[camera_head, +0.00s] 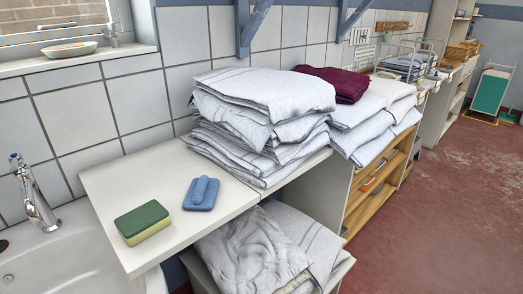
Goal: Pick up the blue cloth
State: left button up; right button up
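The blue cloth (201,194) lies on the white counter (150,180), near its front edge. It is a small flat blue piece with a narrow raised roll or fold across its middle. A green and yellow sponge (142,222) lies to its left, apart from it. Neither of my grippers shows in the head view, and nothing touches the cloth from above.
Stacked white folded cloths (262,115) stand right of the blue cloth, with a dark red cloth (334,83) further back. A sink with a tap (36,195) is at the left. A bin of crumpled linen (262,250) sits below the counter. Red floor (445,220) is clear at right.

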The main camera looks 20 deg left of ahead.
aim_at(201, 195)
jog(key=z, duration=1.15)
jog(key=i, duration=0.5)
jog(key=u, duration=1.6)
